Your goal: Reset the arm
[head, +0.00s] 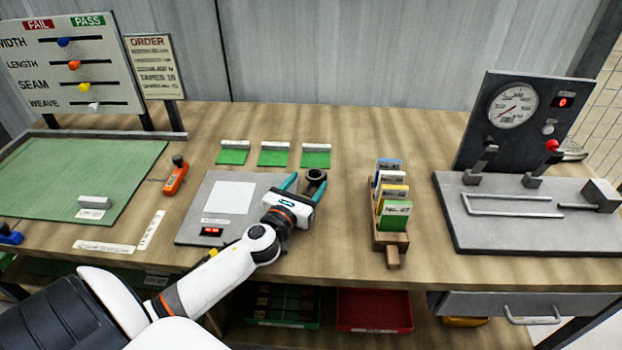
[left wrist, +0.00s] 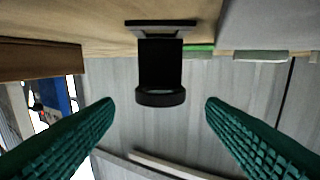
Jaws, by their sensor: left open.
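My left gripper (head: 305,186) is open, with its teal fingers apart, over the right edge of the grey plate (head: 192,222) on the bench. In the left wrist view the ribbed fingers of the left gripper (left wrist: 160,108) show wide apart with nothing held. A small black object (head: 316,175) with a round end stands just beyond the fingertips. In the left wrist view the black object (left wrist: 160,65) appears upside down, in line with the gap between the fingers, and I see no contact. My right gripper is in neither view.
A card holder (head: 391,240) with coloured cards stands right of my arm. A gauge panel (head: 512,110) with levers is at far right. An orange-handled tool (head: 175,176) and a green mat (head: 70,170) lie left. Bare bench lies between the card holder and the panel.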

